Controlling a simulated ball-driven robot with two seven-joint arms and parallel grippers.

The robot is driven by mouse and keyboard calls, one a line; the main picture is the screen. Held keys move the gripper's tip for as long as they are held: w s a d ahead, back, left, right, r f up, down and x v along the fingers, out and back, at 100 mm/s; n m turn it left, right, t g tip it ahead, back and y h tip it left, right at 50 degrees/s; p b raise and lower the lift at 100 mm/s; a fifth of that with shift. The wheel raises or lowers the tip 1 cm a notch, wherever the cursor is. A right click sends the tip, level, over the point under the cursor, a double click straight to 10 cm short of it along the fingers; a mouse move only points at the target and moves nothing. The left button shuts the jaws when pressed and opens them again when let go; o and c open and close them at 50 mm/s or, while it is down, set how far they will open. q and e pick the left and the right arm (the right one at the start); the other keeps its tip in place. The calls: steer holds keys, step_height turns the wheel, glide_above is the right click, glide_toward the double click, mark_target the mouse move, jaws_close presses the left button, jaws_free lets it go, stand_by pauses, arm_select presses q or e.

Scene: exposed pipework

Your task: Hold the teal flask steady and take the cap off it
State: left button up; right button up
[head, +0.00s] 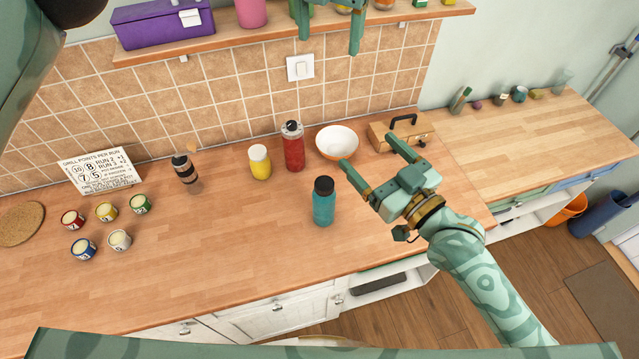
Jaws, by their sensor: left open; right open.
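The teal flask (323,208) stands upright on the wooden counter, near its front edge. Its black cap (324,186) is on top. My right gripper (369,152) is open and empty, above the counter to the right of the flask, its fingers pointing up and left toward the white bowl. My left gripper (330,44) is open and empty at the top of the view, in front of the wall shelf and well away from the flask. Neither gripper touches the flask.
A wooden box (408,136) is near my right gripper. Several small tins, a dark bottle (186,172) and a sign (100,170) are left. The front left counter is clear.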

arm_select(q)
steer(key=shift+g, duration=0.4)
steer(key=f+b, duration=1)
steer(key=f, duration=0.1)
steer(key=w+f+b, duration=0.1)
steer(key=f+b, duration=0.9)
steer(key=f, duration=0.2)
steer(key=w+f+b, duration=0.1)
steer(key=f+b, duration=0.9)
steer(key=f, duration=0.1)
steer(key=shift+w+f, duration=0.15)
arm_select(e)
glide_toward(321, 194)
steer(key=d+f, duration=0.3)
steer(key=f, duration=0.3)
steer(key=x, duration=1.5)
steer(key=shift+w+a+f, duration=0.1)
steer(key=shift+f, duration=0.25)
